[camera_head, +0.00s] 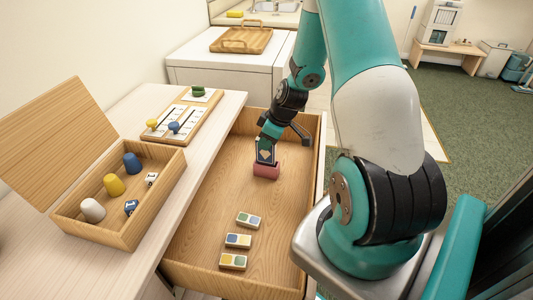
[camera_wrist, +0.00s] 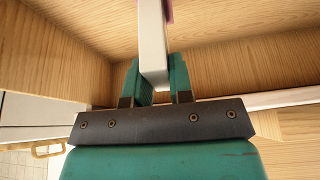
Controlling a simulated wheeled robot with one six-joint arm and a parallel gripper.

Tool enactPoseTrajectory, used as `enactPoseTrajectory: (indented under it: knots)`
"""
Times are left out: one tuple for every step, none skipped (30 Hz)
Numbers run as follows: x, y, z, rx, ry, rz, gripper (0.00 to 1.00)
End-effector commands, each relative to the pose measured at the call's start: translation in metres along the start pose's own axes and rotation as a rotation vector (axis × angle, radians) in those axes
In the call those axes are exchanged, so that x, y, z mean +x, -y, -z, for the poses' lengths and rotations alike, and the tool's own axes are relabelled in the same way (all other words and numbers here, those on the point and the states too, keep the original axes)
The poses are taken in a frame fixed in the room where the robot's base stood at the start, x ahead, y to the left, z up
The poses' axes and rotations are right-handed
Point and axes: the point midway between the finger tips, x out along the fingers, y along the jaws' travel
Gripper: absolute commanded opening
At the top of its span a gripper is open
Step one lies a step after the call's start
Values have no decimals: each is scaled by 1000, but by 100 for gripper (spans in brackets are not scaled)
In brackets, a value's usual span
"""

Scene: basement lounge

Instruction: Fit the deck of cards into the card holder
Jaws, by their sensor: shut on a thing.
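The deck of cards (camera_head: 265,156) stands upright in the open drawer, with a dark blue and pale face. My gripper (camera_head: 268,140) is shut on it from above. In the wrist view my teal fingers (camera_wrist: 163,82) clasp the deck's white edge (camera_wrist: 152,45) on both sides. The red card holder (camera_head: 265,172) is on the drawer floor directly below the deck. The deck's lower end is at the holder's top; I cannot tell how deep it is inside. A pinkish strip of the holder (camera_wrist: 169,10) shows beside the deck at the top of the wrist view.
The wooden drawer (camera_head: 205,225) has walls around my gripper. Several domino-like tiles (camera_head: 238,241) lie near its front. On the left counter are an open wooden box (camera_head: 125,235) with game pieces and a scoring board (camera_head: 185,118). The drawer floor between tiles and holder is clear.

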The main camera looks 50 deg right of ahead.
Motion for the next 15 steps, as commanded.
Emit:
enactPoseTrajectory:
  knots:
    - [5, 0, -2, 2, 0, 0, 0]
    - [7, -1, -4, 2, 0, -1, 0]
    - [9, -1, -5, 3, -1, -2, 0]
    - [11, -1, -6, 3, 0, -2, 0]
    - [15, -1, -7, 3, 0, -1, 0]
    - [20, -1, -10, 3, 1, 0, 0]
    - [25, -1, -11, 3, 0, 0, 0]
    - [29, -1, -13, 3, 1, 0, 0]
    - [35, -1, -15, 3, 1, 1, 0]
    - [38, -1, -17, 3, 1, 0, 0]
    - [41, -1, -18, 3, 0, 0, 0]
    - [43, -1, -19, 2, 0, -2, 0]
    - [44, -1, -19, 2, -1, -2, 0]
    - [44, -1, -19, 2, -1, -2, 0]
    - [44, -1, -19, 2, -1, -3, 0]
